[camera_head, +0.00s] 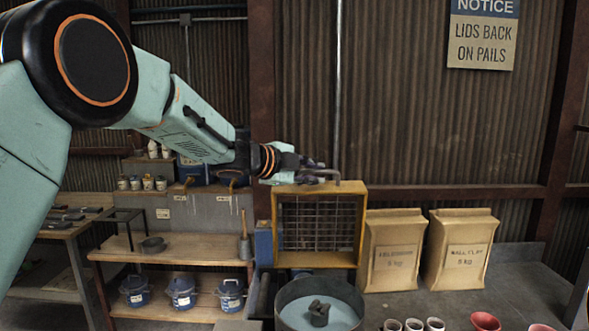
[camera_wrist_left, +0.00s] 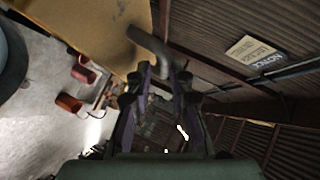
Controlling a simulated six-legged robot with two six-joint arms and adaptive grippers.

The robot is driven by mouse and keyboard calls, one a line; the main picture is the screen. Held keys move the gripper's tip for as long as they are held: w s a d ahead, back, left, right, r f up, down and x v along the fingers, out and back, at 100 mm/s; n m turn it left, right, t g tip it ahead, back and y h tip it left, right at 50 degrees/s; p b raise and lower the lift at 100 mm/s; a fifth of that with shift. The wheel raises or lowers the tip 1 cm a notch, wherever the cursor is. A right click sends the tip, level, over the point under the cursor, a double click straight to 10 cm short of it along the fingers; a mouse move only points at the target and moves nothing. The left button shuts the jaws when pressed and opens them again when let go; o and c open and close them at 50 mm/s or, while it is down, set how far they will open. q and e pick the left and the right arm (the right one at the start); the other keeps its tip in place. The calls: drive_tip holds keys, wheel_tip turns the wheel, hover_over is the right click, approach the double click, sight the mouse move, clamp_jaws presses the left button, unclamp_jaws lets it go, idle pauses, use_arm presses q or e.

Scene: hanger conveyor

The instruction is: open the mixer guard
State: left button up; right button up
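The mixer guard (camera_head: 361,229), a yellow square frame with a wire mesh, stands upright behind the round mixer bowl (camera_head: 283,306). The bowl's top is uncovered and shows blue-grey contents around a dark hub. A grey bent handle (camera_head: 327,172) shows at the guard's top edge. My left gripper (camera_head: 309,178) is at this handle. In the left wrist view the handle (camera_wrist_left: 150,45) reaches to the fingertips of my left gripper (camera_wrist_left: 164,72), with its end between them. The fingers are partly apart; whether both press on the handle cannot be told. My right gripper is not in view.
Two paper sacks (camera_head: 392,252) (camera_head: 459,252) stand right of the guard. Several small cups and a red pot (camera_head: 485,321) are at the front right. A wooden shelf (camera_head: 190,251) with blue lidded pails (camera_head: 181,293) stands on the left. A notice sign (camera_head: 483,35) hangs on the wall.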

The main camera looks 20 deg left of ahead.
use_arm(q)
drive_tip(key=v, duration=1)
drive_tip(key=shift+s, duration=0.15)
